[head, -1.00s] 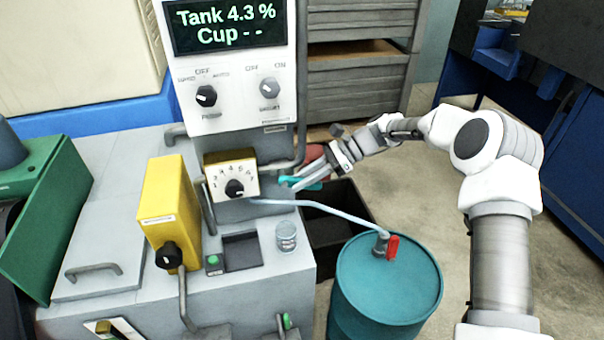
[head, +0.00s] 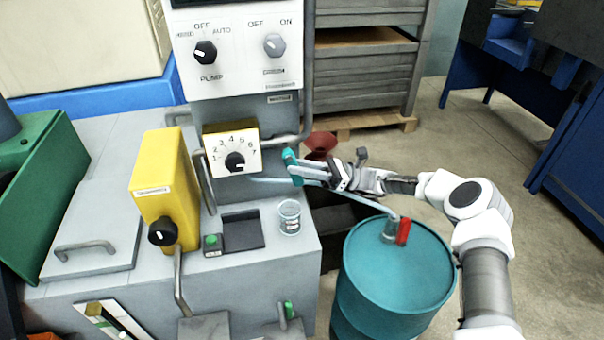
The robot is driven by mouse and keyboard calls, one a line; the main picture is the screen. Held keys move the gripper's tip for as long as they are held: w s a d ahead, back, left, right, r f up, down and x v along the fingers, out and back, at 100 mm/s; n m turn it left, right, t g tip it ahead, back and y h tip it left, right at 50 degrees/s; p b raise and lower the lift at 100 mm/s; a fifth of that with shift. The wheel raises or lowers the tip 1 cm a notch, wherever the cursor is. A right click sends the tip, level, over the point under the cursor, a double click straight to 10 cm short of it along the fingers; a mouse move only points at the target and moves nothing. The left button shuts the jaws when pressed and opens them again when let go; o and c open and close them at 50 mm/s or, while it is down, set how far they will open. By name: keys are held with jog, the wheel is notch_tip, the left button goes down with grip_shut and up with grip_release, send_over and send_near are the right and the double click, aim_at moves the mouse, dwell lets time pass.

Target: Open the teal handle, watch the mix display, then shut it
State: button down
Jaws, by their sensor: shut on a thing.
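The teal handle (head: 291,160) sticks out to the right of the numbered dial box (head: 234,151) on the grinder. My gripper (head: 308,172) reaches in from the right and is shut on the handle. The fingertips are small and partly hidden against it. The display (head: 240,2) shows only its bottom edge at the top of the head view, so its text cannot be read. A clear cup (head: 290,216) stands on the machine top below the handle.
A teal drum (head: 390,275) with a red valve (head: 404,231) stands below my arm, and a pale hose runs from it toward the machine. A yellow box (head: 165,195) stands left of the dial. A pump switch panel (head: 238,60) is above. Open floor lies at right.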

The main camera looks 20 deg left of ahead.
jog(key=shift+s+a+f+g+y+b, duration=0.15)
jog(key=shift+a+f+g+y+b, duration=0.1)
jog(key=shift+y+b, duration=0.4)
jog(key=shift+s+a+f+g+y+b, duration=0.15)
jog(key=shift+a+g+y+b, duration=0.1)
jog(key=shift+y+b, duration=0.35)
jog(key=shift+r, duration=0.1)
jog(key=shift+g, duration=0.4)
jog(key=c, duration=0.8)
grip_release()
jog(key=shift+o, duration=0.2)
jog(key=shift+r, duration=0.1)
jog(key=shift+r, duration=0.2)
notch_tip(320, 180, up, 4)
jog(key=shift+r+p, duration=0.25)
jog(key=shift+p, duration=0.65)
jog(key=d+r+p, duration=0.3)
jog(key=d+r, duration=0.3)
jog(key=d, duration=0.5)
jog(key=shift+w+d, duration=0.3)
jog(key=shift+w, duration=0.15)
